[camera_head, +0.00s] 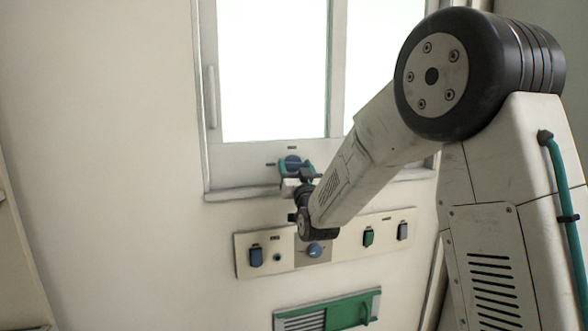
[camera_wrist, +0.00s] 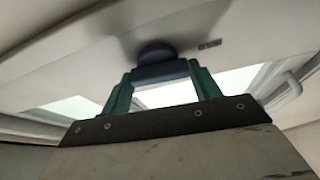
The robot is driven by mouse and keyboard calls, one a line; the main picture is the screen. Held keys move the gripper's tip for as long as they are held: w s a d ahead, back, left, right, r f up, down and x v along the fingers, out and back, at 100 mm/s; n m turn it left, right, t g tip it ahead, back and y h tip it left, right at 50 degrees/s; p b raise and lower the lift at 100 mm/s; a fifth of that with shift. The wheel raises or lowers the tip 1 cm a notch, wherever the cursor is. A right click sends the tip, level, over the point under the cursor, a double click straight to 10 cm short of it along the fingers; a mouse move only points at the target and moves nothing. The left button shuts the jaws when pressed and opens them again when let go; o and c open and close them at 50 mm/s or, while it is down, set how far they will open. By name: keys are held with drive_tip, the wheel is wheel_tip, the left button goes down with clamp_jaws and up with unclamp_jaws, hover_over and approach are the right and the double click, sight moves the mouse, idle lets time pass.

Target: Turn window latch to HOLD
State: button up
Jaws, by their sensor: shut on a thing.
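The window latch (camera_head: 292,161) is a blue knob on the lower frame of the window, with small dark labels above it and to its left. My gripper (camera_head: 296,172) is at the latch, with its fingers on either side of the knob. In the wrist view the green fingers of my gripper (camera_wrist: 162,82) are shut on the blue bar of the latch (camera_wrist: 160,70), whose round dark base meets the frame. A small label (camera_wrist: 209,44) shows right of the base; I cannot read it. The latch's exact angle against the labels is hard to tell.
The bright window (camera_head: 271,70) has a vertical handle (camera_head: 212,97) on its left. Below is a switch panel (camera_head: 284,262) with a blue knob (camera_head: 314,250) and several switches. A green vent slider (camera_head: 345,313) is lower. The wall at left is clear.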

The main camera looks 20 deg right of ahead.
drive_tip(key=m+h, duration=0.1)
drive_tip(key=m, duration=0.2)
drive_tip(key=m+h, duration=0.2)
drive_tip(key=m, duration=0.1)
drive_tip(key=shift+d+g, duration=0.15)
drive_tip(key=shift+g, duration=0.25)
drive_tip(key=m+g+h, duration=0.1)
drive_tip(key=m+h, duration=0.1)
drive_tip(key=m, duration=0.2)
drive_tip(key=shift+r+m, duration=0.1)
drive_tip(key=shift+m, duration=0.3)
drive_tip(key=shift+a+m+g+h, duration=0.1)
drive_tip(key=shift+m+g+h, duration=0.2)
drive_tip(key=shift+m, duration=0.6)
drive_tip(key=shift+a+m+g+h, duration=0.1)
drive_tip(key=shift+m+g, duration=0.3)
drive_tip(key=shift+m, duration=0.5)
drive_tip(key=o, duration=1)
drive_tip(key=shift+v, duration=3.9)
